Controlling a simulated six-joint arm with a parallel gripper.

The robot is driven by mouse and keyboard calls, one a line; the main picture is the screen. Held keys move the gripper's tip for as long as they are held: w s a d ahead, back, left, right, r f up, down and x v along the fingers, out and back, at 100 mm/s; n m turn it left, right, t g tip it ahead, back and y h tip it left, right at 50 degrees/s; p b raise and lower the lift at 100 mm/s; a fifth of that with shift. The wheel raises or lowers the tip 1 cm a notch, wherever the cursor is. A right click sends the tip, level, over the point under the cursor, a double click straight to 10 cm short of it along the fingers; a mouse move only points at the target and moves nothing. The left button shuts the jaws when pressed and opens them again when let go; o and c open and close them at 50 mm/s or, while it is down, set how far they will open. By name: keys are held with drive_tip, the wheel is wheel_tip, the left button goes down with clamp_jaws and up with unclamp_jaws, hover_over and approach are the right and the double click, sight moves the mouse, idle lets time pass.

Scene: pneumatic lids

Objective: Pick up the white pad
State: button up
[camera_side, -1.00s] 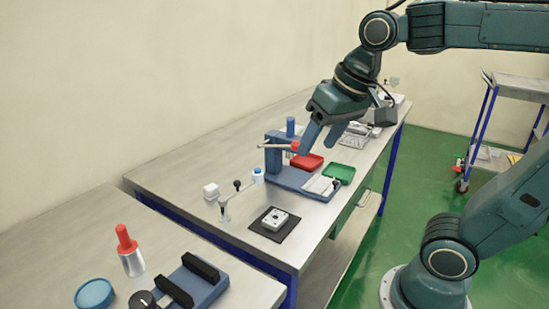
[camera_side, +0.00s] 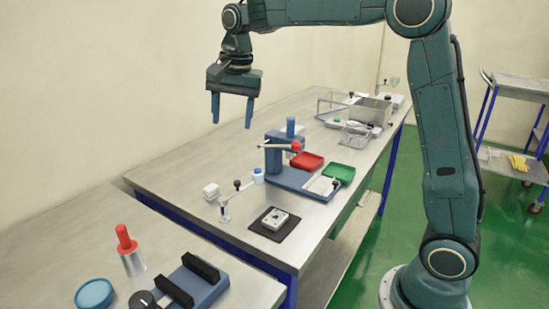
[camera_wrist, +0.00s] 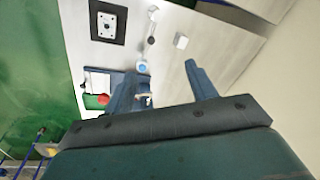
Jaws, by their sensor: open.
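A small white block, apparently the white pad (camera_side: 211,191), sits on the metal table left of the clamp stand. It also shows in the wrist view (camera_wrist: 181,41). A white plate with dark holes (camera_side: 275,217) lies on a black square mat (camera_side: 262,231) near the table's front edge. The wrist view shows this plate (camera_wrist: 107,25) too. My gripper (camera_side: 232,122) is open and empty, fingers pointing down, high above the table and apart from everything. In the wrist view my gripper (camera_wrist: 160,69) shows both fingers spread, with nothing between them.
A small clamp stand (camera_side: 225,206) and a blue-capped bottle (camera_side: 258,176) stand close to the white block. A blue fixture (camera_side: 290,178) with a red-knobbed lever, a red tray (camera_side: 307,161) and a green tray (camera_side: 339,173) are to the right. A red-topped cylinder (camera_side: 128,250) stands front left.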

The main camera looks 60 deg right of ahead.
drive_tip(key=w+d+f+m+g, duration=0.1)
drive_tip(key=w+f+m, duration=0.2)
drive_tip(key=w+f, duration=0.3)
drive_tip(key=m+g, duration=0.1)
drive_tip(key=m, duration=0.2)
approach(211, 186)
drive_tip(key=shift+w+d+f, duration=0.1)
drive_tip(key=shift+f, duration=2.45)
drive_tip(key=shift+f, duration=2.6)
drive_tip(key=c, duration=1.1)
